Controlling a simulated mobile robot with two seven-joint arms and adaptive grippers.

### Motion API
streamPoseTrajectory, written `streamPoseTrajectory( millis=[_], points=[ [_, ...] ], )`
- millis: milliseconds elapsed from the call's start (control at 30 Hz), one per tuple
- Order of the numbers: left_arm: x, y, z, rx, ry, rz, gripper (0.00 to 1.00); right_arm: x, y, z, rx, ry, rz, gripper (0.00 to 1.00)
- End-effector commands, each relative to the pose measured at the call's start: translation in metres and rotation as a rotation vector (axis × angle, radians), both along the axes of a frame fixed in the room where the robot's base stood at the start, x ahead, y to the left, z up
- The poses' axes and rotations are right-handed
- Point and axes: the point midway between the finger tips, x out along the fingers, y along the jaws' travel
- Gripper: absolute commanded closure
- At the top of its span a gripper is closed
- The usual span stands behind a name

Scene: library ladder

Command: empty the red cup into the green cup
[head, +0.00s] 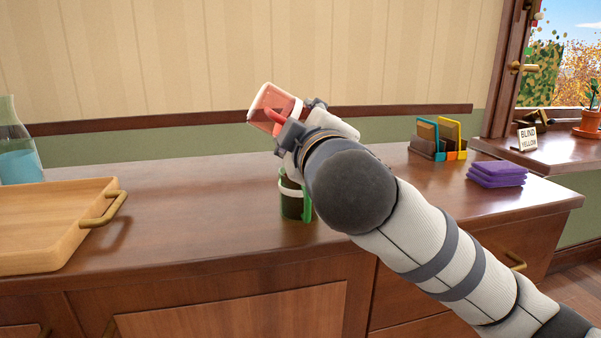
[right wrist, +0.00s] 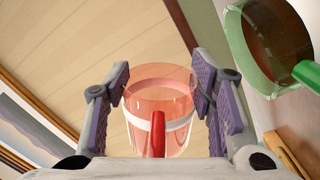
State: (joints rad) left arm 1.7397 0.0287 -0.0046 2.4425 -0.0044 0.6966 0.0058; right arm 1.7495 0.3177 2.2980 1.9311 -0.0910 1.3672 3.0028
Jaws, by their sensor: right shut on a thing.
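The red cup (head: 270,110), see-through with a pale band and a red handle, is held tilted in the air above the counter. My right gripper (head: 297,117) is shut on it; the right wrist view shows the red cup (right wrist: 160,105) between the two purple-padded fingers (right wrist: 158,82). The green cup (head: 291,203), see-through with a pale band and green handle, stands upright on the counter below, partly hidden by my right arm. The green cup (right wrist: 268,45) also shows at upper right in the wrist view. My left gripper is out of view.
A wooden tray (head: 45,262) with a brass handle and a flask of blue liquid (head: 17,150) are at the left. A desk organizer (head: 438,140), purple stack (head: 497,173) and sign (head: 527,139) are at the right. The counter (head: 190,205) between tray and green cup is clear.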

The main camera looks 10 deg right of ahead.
Motion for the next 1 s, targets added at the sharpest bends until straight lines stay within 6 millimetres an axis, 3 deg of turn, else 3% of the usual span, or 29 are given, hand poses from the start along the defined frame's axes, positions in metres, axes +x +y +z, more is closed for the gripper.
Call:
streamPoseTrajectory(
  millis=[1000],
  points=[
    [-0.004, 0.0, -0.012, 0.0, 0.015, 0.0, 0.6, 0.007, 0.0, -0.002, 0.089, 0.005, 0.007, 0.83]
  ],
)
